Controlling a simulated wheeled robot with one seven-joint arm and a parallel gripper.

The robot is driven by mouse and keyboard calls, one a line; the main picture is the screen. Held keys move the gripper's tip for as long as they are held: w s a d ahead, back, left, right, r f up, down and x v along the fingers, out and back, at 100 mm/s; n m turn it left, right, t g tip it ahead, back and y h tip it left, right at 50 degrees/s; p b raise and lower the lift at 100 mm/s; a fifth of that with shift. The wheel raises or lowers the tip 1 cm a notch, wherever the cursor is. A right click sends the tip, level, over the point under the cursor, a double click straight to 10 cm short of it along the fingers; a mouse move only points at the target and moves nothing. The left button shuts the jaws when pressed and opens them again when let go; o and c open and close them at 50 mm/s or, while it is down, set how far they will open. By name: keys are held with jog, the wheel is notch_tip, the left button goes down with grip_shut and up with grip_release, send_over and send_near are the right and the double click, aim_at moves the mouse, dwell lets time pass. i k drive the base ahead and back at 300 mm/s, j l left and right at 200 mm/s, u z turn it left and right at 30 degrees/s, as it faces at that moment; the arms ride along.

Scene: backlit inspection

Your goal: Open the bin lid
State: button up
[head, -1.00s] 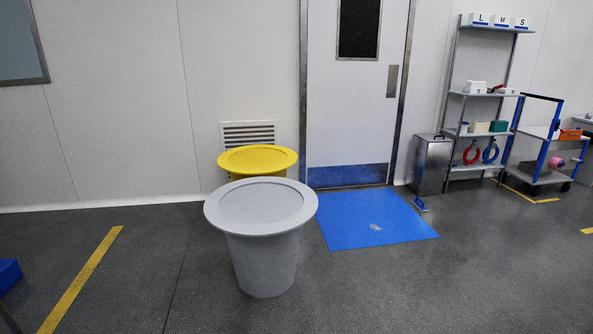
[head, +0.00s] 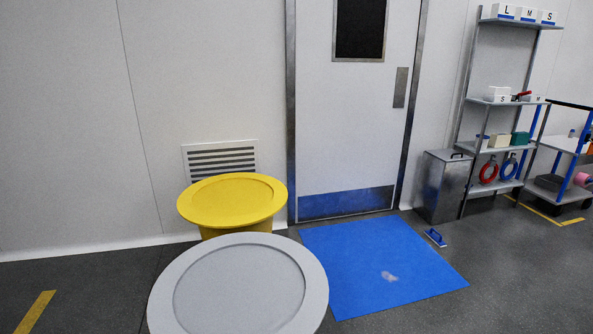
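In the head view, a grey round bin with its wide lid (head: 240,285) stands close in front of me at the bottom. Its lid lies flat and its body is hidden below the frame. Behind it, a yellow round bin with its lid (head: 232,198) stands near the wall, also covered. A metal box bin with a handled lid (head: 445,185) stands right of the door, its lid down. Which bin the task means I cannot tell. My gripper is not in view.
A blue mat (head: 375,265) lies before the closed door (head: 352,130). A small blue brush-like item (head: 435,238) lies right of it. Shelving (head: 510,100) and a cart (head: 565,190) stand at the right. Open floor (head: 510,285) lies at lower right.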

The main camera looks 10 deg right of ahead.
aim_at(447, 154)
jog(key=i+l+z, duration=0.2)
jog(key=i+z, duration=0.25)
jog(key=i, duration=0.2)
jog(key=i+z, duration=0.5)
jog(key=i, duration=0.15)
jog(key=i+j+z, duration=0.45)
jog(key=i, duration=0.2)
jog(key=i+l, duration=0.1)
jog(key=i, duration=0.5)
jog(key=i+l, duration=0.1)
jog(key=i, duration=0.45)
jog(key=i+l, duration=0.1)
jog(key=i, duration=0.5)
jog(key=i+l+u, duration=0.1)
jog(key=i, duration=0.45)
jog(key=i+u, duration=0.35)
jog(key=i, duration=0.45)
jog(key=i+l+u, duration=0.3)
jog(key=i, duration=0.45)
jog(key=i+j, duration=0.05)
jog(key=j, duration=0.05)
